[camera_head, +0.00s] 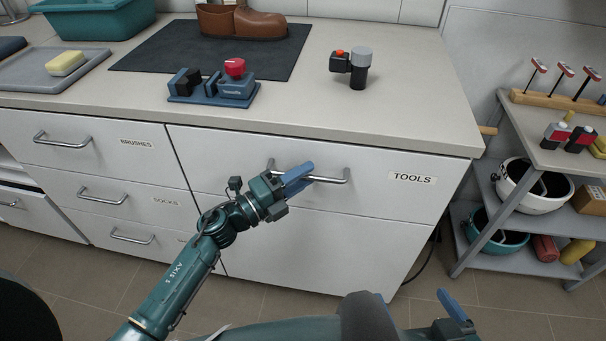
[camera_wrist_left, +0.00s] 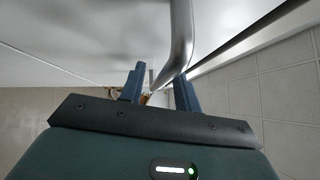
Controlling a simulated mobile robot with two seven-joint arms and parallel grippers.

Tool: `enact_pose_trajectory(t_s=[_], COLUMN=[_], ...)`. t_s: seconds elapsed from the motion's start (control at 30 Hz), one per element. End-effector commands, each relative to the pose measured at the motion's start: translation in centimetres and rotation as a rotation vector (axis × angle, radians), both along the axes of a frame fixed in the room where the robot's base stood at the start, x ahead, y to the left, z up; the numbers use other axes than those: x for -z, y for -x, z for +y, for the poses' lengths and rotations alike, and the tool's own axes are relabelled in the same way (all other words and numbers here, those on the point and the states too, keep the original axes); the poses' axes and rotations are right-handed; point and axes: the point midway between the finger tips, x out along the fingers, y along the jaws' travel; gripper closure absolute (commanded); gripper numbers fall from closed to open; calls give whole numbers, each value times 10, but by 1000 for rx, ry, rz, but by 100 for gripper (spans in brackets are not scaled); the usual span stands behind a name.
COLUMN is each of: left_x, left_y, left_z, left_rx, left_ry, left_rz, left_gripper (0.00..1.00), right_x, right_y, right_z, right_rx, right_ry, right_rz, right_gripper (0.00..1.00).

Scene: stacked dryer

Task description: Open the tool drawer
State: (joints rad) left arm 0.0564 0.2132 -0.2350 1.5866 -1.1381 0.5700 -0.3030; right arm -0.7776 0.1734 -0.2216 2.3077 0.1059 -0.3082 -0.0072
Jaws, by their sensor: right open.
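The tool drawer (camera_head: 400,200) is the white top front at the right of the counter, labelled TOOLS. It looks flush with the cabinet. Its metal bar handle (camera_head: 335,180) runs sideways, and its left part is partly hidden by my left gripper (camera_head: 296,178). In the left wrist view the handle (camera_wrist_left: 181,40) reaches down between the blue fingers of my left gripper (camera_wrist_left: 160,88). Those fingers stand apart, with a gap beside the bar. My right gripper (camera_head: 453,312) is open and empty at the bottom right, away from the drawer; only part of it shows.
A shelf unit (camera_head: 540,150) stands at the right. The floor before the cabinet is clear.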

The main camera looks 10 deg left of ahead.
Motion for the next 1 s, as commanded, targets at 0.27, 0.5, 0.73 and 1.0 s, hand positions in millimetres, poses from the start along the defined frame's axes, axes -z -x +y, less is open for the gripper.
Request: enact_pose_trajectory(t_s=[0.27, 0.5, 0.73, 1.0], left_x=[-1, 0, 0, 0], left_y=[-3, -3, -3, -3], left_z=[-4, -3, -3, -3], left_rx=[0, 0, 0, 0], left_ry=[0, 0, 0, 0], left_rz=[0, 0, 0, 0], left_gripper=[68, 81, 100, 100], right_x=[1, 1, 2, 1], right_y=[0, 0, 0, 0], right_z=[0, 0, 0, 0], right_rx=[0, 0, 0, 0], right_ry=[0, 0, 0, 0], right_rz=[2, 4, 4, 4], right_gripper=[0, 0, 0, 0])
